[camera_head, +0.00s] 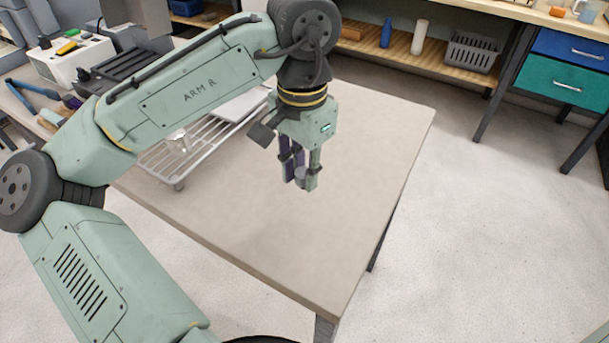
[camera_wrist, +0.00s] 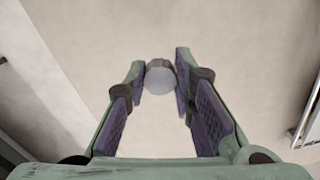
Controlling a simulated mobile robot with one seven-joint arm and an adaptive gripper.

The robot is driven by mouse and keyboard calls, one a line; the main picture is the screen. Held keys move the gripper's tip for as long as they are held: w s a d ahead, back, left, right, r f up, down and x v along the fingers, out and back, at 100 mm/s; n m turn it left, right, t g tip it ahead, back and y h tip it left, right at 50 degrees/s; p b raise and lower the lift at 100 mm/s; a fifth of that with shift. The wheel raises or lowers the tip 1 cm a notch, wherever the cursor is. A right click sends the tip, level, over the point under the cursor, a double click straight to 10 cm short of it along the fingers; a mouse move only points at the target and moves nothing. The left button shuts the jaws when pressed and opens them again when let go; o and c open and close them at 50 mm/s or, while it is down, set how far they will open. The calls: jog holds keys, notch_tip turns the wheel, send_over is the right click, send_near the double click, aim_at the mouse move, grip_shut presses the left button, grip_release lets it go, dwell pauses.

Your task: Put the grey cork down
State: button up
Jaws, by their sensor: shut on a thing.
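The grey cork (camera_wrist: 161,78) is a small rounded plug held between the fingertips of my gripper (camera_wrist: 160,85) in the wrist view. In the head view the cork (camera_head: 301,174) shows between the fingers of my gripper (camera_head: 302,180), partly covered by them. My gripper points down over the clear part of the pale table (camera_head: 370,190). I cannot tell for certain whether the cork touches the tabletop or hangs a little above it.
A wire rack (camera_head: 168,165) with a small clear glass item (camera_head: 180,142) stands left of my gripper. A pale flat item (camera_head: 243,106) lies behind it. Tools and a white device (camera_head: 70,58) crowd the far left. The table's right and front parts are bare.

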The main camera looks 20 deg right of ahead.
aim_at(304, 169)
jog(key=f, duration=0.3)
jog(key=shift+w+d+p, duration=0.35)
jog(key=shift+p, duration=0.05)
jog(key=shift+f, duration=0.3)
jog(key=shift+f, duration=0.1)
jog(key=shift+f, duration=0.15)
jog(key=o, duration=0.8)
jog(key=shift+o, duration=0.2)
notch_tip(304, 169, up, 13)
jog(key=shift+f, duration=0.2)
